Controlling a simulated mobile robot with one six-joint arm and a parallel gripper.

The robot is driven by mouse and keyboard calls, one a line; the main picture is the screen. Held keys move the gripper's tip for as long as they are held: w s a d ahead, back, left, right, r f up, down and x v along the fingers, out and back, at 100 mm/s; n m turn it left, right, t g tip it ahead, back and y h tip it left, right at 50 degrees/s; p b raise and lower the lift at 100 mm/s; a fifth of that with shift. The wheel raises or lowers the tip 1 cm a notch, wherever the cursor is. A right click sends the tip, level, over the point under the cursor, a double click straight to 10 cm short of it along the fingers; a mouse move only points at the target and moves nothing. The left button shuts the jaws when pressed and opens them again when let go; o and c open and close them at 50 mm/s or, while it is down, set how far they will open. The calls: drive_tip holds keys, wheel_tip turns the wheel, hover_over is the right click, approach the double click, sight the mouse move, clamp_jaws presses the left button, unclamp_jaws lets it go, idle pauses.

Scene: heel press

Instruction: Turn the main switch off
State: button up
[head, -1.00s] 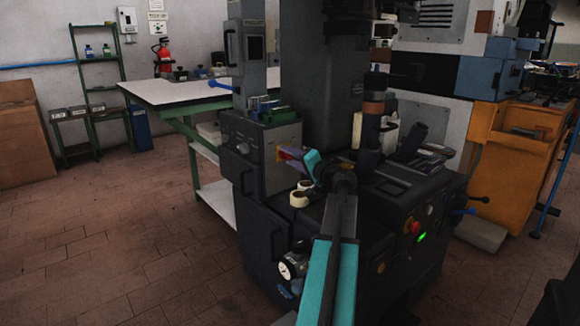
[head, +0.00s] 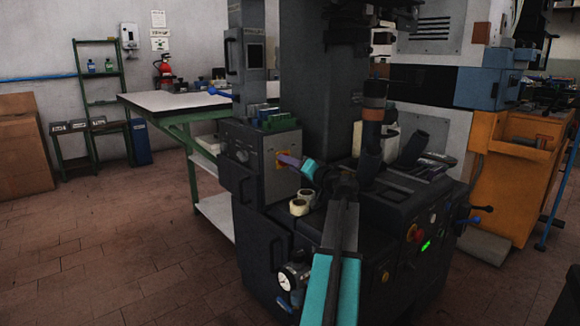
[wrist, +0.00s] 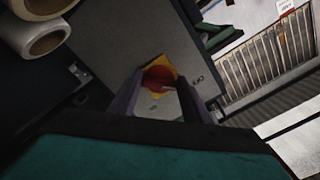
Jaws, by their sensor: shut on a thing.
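The main switch is a red rotary handle (wrist: 157,74) on a yellow plate (wrist: 178,76), set in a grey panel on the machine's side. My gripper (head: 287,160) reaches the panel from the right. In the wrist view my gripper (wrist: 160,98) has one dark finger on each side of the red handle and is shut on it. The fingers and wrist hide part of the handle, and I cannot tell its exact angle.
Pale tape rolls (head: 300,204) stand on the machine's ledge just below my wrist; they are also close in the wrist view (wrist: 35,35). A green-framed table (head: 165,103) stands behind left. The floor (head: 120,240) at left is clear.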

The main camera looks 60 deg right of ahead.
drive_tip(key=o, duration=1.1)
drive_tip(key=p+v, duration=0.4)
drive_tip(key=v, duration=0.9)
drive_tip(key=shift+s+a, duration=0.2)
drive_tip(key=shift+s, duration=0.15)
drive_tip(key=shift+w+r, duration=0.1)
